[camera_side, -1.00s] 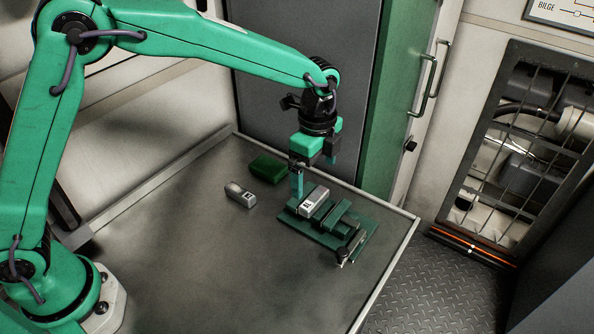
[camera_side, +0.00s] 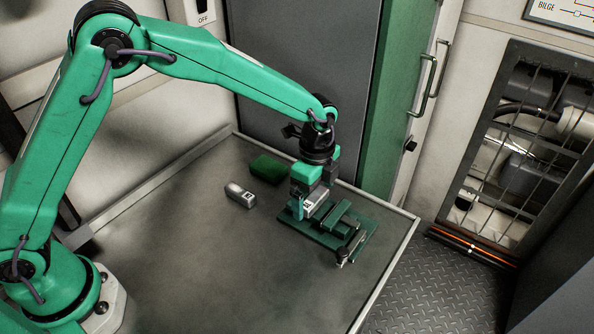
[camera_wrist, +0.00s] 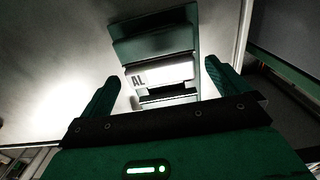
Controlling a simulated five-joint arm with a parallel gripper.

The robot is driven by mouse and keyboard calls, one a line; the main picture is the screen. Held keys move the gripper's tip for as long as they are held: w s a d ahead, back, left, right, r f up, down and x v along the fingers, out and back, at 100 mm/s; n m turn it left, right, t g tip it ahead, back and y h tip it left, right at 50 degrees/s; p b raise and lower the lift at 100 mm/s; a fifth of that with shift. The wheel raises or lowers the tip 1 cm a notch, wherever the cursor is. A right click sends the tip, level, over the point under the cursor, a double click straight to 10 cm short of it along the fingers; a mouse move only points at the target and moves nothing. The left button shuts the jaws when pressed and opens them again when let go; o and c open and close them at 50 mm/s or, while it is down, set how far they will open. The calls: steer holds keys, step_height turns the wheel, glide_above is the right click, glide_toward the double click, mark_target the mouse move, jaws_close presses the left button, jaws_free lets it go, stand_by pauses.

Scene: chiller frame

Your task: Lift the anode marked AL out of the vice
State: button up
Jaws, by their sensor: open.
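The anode marked AL (camera_wrist: 162,74) is a pale silver block sitting in the green vice (camera_side: 352,240). In the side view, my gripper (camera_side: 312,203) is low over the vice and partly covers the anode (camera_side: 321,209). In the wrist view, my gripper's two green fingers (camera_wrist: 160,80) stand apart, one on each side of the AL anode, with a gap showing on both sides. My gripper is open and holds nothing. Whether the fingertips reach down beside the anode is unclear.
A second silver block (camera_side: 240,195) with a dark mark lies on the bench left of the vice. A green block (camera_side: 268,168) lies behind it. The bench top (camera_side: 215,265) is clear at the front and left. A dark grey panel (camera_side: 300,80) stands behind.

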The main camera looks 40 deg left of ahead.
mark_target(315, 199)
steer(key=shift+f, duration=0.2)
steer(key=shift+c, duration=0.4)
steer(key=c, duration=1)
steer(key=shift+r, duration=0.15)
steer(key=shift+r, duration=0.55)
step_height(315, 199, up, 3)
steer(key=shift+s+d+r, duration=0.1)
steer(key=shift+s+d, duration=0.05)
steer(key=s+d+r, duration=0.2)
steer(key=s, duration=0.1)
steer(key=s+d+r, duration=0.2)
steer(key=s, duration=0.1)
steer(key=s+d+r, duration=0.2)
steer(key=s, duration=0.1)
steer(key=shift+s+d+r, duration=0.15)
steer(key=shift+s+r, duration=0.05)
steer(key=shift+r, duration=0.05)
